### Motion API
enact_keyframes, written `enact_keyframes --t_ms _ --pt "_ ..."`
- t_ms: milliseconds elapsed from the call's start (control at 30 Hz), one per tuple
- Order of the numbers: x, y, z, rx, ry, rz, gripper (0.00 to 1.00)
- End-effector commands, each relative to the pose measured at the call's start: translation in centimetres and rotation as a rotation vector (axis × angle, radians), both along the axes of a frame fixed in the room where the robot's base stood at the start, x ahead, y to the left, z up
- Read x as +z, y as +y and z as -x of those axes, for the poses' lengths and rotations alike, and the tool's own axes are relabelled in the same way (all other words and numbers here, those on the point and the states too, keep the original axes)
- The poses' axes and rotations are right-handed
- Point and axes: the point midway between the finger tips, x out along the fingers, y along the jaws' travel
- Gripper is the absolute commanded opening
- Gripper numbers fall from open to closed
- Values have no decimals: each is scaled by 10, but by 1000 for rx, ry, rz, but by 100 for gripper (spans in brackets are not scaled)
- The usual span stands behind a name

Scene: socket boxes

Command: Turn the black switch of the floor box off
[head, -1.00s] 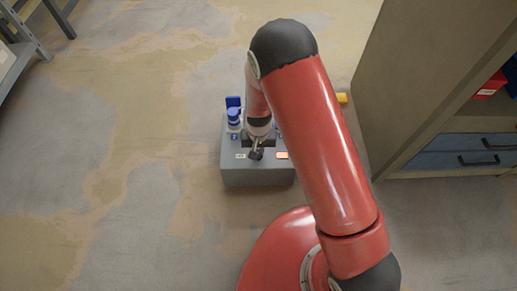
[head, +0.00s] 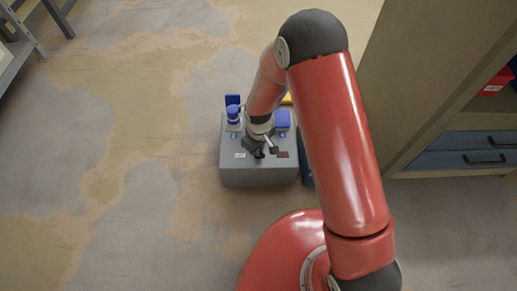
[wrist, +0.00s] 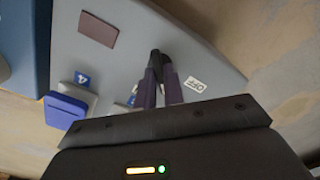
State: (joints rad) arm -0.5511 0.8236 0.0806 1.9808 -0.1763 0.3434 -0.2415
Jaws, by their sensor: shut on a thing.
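The grey floor box (head: 258,177) stands on the floor in the middle of the head view. It also fills much of the wrist view (wrist: 220,65). My gripper (head: 264,146) is over its top near the front edge. In the wrist view its two dark fingers (wrist: 159,72) are closed around the black switch (wrist: 155,54), which is mostly hidden between them. A white OFF label (wrist: 195,84) lies right of the fingers. The rectangular indicator (wrist: 98,30) is dark; it also looks dark in the head view (head: 282,155).
A blue plug (head: 233,115) and a blue socket cover (head: 283,119) sit at the back of the box. A dark blue object (head: 306,166) is close to its right side. A cabinet (head: 430,90) stands at the right.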

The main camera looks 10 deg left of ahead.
Motion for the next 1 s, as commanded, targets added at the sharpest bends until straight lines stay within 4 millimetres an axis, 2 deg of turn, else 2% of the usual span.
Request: enact_keyframes --t_ms 600,1000 --pt "0 0 0 560 1 -1 0" --pt "0 -1 0 767 1 0 0"
